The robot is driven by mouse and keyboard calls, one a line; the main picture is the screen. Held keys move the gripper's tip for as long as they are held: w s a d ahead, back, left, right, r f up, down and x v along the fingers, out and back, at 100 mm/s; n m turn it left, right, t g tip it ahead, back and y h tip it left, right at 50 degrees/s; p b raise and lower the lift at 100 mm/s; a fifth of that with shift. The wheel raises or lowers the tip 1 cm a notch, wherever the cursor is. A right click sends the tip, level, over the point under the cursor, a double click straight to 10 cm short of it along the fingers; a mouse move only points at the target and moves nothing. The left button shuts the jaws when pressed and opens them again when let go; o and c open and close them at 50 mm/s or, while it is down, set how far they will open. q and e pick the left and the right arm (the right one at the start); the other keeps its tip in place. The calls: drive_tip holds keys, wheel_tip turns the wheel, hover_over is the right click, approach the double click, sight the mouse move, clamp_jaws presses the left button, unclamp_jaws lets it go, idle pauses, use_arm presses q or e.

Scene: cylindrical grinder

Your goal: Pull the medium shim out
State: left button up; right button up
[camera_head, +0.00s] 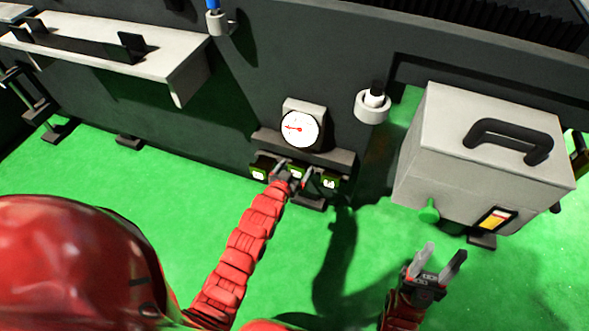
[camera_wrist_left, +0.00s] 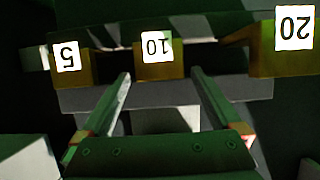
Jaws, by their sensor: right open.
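Three shims with white number labels sit in a row in a holder below a dial gauge. The middle one, labelled 10 (camera_wrist_left: 155,66), is the medium shim by its place and number; in the head view (camera_head: 297,169) my gripper partly covers it. The shim labelled 5 (camera_wrist_left: 70,66) is left of it in the wrist view, and the shim labelled 20 (camera_wrist_left: 285,62) is right. My left gripper (camera_head: 292,175) is open, its fingertips (camera_wrist_left: 160,77) apart just before the 10 shim, one toward each side. Contact cannot be told. My right gripper (camera_head: 441,255) is open and empty over the green floor.
The dial gauge (camera_head: 300,129) stands just above the shims on the dark machine body. A grey shelf (camera_head: 100,45) juts out at upper left.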

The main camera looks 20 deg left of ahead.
use_arm(q)
clamp_jaws()
drive_tip(key=shift+s, duration=0.1)
drive_tip(key=shift+s+p, duration=0.3)
drive_tip(key=shift+p, duration=0.1)
drive_tip(key=s+p, duration=0.1)
drive_tip(key=s, duration=0.1)
drive_tip(key=s+p, duration=0.1)
drive_tip(key=s, duration=0.1)
drive_tip(key=shift+s+a+f+p, duration=0.1)
drive_tip(key=shift+s+f+p, duration=0.1)
drive_tip(key=shift+s+p, duration=0.15)
drive_tip(key=shift+o, duration=0.6)
unclamp_jaws()
drive_tip(key=shift+r, duration=0.1)
drive_tip(key=shift+s, duration=0.1)
